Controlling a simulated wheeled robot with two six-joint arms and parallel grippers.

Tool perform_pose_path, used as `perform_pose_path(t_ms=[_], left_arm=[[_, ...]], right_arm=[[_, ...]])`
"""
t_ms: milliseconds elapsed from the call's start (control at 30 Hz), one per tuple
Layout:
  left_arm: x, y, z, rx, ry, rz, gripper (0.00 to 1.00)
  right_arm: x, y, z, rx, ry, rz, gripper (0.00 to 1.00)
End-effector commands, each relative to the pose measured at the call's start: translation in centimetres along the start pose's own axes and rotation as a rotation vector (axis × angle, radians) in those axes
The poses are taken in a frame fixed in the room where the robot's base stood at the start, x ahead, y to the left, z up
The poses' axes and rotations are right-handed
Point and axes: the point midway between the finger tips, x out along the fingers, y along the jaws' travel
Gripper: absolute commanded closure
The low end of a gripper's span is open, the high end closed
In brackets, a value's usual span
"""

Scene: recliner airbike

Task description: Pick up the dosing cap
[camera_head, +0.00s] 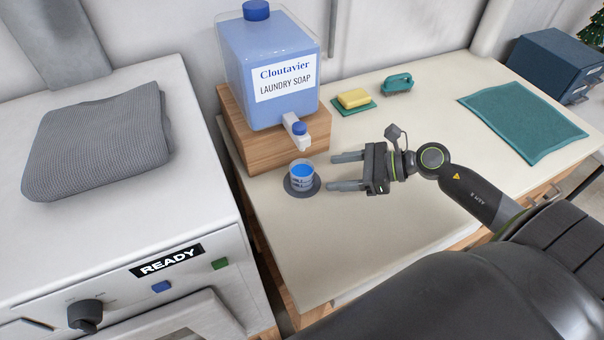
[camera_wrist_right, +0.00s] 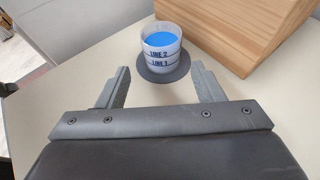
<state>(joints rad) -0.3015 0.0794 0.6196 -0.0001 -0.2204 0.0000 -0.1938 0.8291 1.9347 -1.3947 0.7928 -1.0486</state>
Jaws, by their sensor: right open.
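The dosing cap (camera_head: 302,174) is a small clear cup with blue liquid in it. It stands upright on a dark round coaster (camera_head: 290,189), below the spout of the laundry soap dispenser (camera_head: 272,70). In the right wrist view the cap (camera_wrist_right: 160,47) shows the marks LINE 1 and LINE 2, and it sits just beyond the fingertips. My right gripper (camera_head: 331,172) is open and empty, its fingers pointing at the cap from the right. In the right wrist view its fingers (camera_wrist_right: 160,78) are spread apart. My left gripper is not in view.
The dispenser stands on a wooden block (camera_head: 262,148) behind the cap. A yellow sponge (camera_head: 354,98), a teal brush (camera_head: 398,82) and a teal cloth (camera_head: 522,120) lie farther back. A white washer (camera_head: 100,225) with a folded grey towel (camera_head: 98,140) stands left. The front counter is clear.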

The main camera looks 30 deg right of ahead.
Motion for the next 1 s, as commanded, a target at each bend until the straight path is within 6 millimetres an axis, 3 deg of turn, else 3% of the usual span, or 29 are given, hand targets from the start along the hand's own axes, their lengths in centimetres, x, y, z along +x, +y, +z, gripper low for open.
perform_pose_path(t_ms=[300,733,1000], left_arm=[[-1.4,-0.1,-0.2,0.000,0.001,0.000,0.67],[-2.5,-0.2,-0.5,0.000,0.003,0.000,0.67],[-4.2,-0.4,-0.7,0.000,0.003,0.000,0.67]], right_arm=[[3.8,0.0,0.3,0.004,-0.005,0.000,0.39],[6.4,-0.1,0.2,0.003,-0.001,0.000,0.39],[9.7,-0.3,0.3,0.005,-0.002,0.001,0.39]])
